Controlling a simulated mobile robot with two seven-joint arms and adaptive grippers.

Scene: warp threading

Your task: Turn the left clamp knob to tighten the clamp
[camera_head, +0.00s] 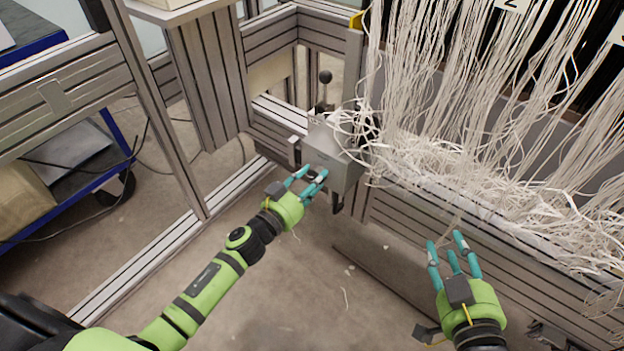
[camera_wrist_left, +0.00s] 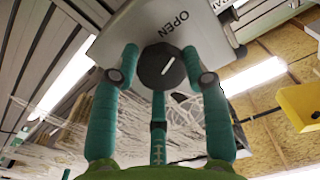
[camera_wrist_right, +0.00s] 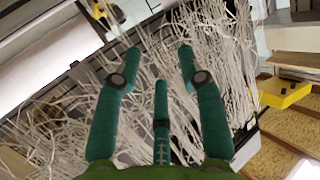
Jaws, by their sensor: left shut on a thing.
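The clamp is a grey metal box (camera_head: 345,170) at the end of the slatted metal beam. Its round black knob (camera_wrist_left: 162,66) with a white line shows in the left wrist view, below the word OPEN on the grey plate. The white line is tilted against the lettering. My left gripper (camera_head: 311,181) is at the box, its teal fingers shut on the knob from both sides, with the third finger below. In the head view the fingers hide the knob. My right gripper (camera_head: 447,246) is open and empty, in front of the beam at right.
Many loose white threads (camera_head: 450,160) hang and pile over the beam (camera_head: 400,205) at right. A black ball-topped lever (camera_head: 325,77) stands behind the clamp. Metal frame posts (camera_head: 150,100) and a blue cart (camera_head: 75,180) are at left. The floor (camera_head: 300,270) between my arms is mostly clear.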

